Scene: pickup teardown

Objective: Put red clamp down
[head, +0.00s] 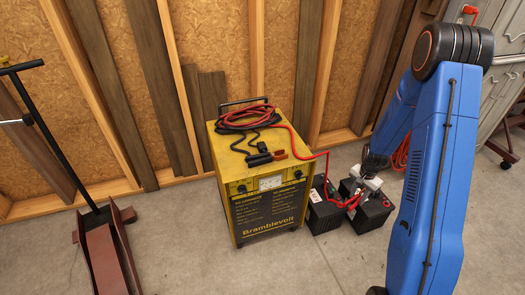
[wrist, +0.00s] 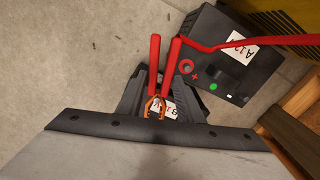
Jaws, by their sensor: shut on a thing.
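The red clamp (wrist: 173,58) has two red handles and copper-coloured jaws. My gripper (wrist: 160,90) is shut on it, with its dark fingers on either side. In the head view my gripper (head: 370,178) is low over the two black batteries, and the red clamp (head: 352,203) shows small beside it. The battery marked A12 (wrist: 225,75) has a red ring terminal, a red plus and a green dot. A second label (wrist: 163,105), partly hidden, shows beneath the clamp. I cannot tell whether the clamp touches a battery.
The yellow Bramblevolt charger (head: 258,185) stands left of the batteries (head: 325,212), with coiled cables and a dark clamp (head: 259,158) on top. A red cable (head: 305,152) runs from it to the red clamp. A red jack (head: 107,250) stands at far left. The front floor is clear.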

